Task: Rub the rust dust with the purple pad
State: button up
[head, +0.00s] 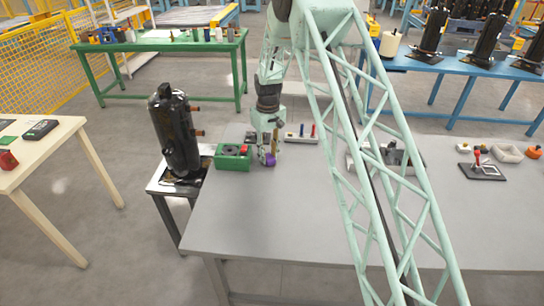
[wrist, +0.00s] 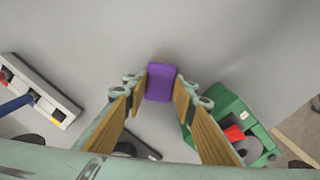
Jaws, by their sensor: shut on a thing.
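My gripper (head: 268,150) is over the left part of the grey table, just right of the green box. It is shut on the purple pad (head: 269,160). In the wrist view the pad (wrist: 161,83) sits between the two fingertips (wrist: 160,88), over bare grey tabletop. I cannot tell whether the pad touches the table.
The green box (head: 233,149) with a red part stands close left of my gripper. A pale holder (head: 301,139) with red and blue tools lies behind it. A black compressor (head: 175,130) stands at the left. The grey table (head: 270,220) is clear in front.

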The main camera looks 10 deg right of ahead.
jog(key=shift+w+a, duration=0.1)
jog(key=shift+a, duration=0.2)
jog(key=shift+w+a+f, duration=0.1)
jog(key=shift+w+a, duration=0.15)
jog(key=shift+a, duration=0.5)
jog(key=shift+w+a, duration=0.2)
jog(key=shift+a, duration=0.55)
jog(key=shift+w+a, duration=0.1)
jog(key=shift+a, duration=0.05)
jog(key=shift+w+a, duration=0.1)
jog(key=shift+a, duration=0.1)
jog(key=shift+w+r, duration=0.15)
jog(key=shift+r, duration=0.1)
jog(key=shift+d, duration=0.2)
jog(key=shift+s+d, duration=0.4)
jog(key=shift+d, duration=0.2)
jog(key=shift+s+d+f, duration=0.1)
jog(key=shift+s+d, duration=0.1)
jog(key=shift+d, duration=0.35)
jog(key=shift+s+d+f, duration=0.1)
jog(key=shift+s+d, duration=0.1)
jog(key=shift+d, duration=0.35)
jog(key=shift+d, duration=0.15)
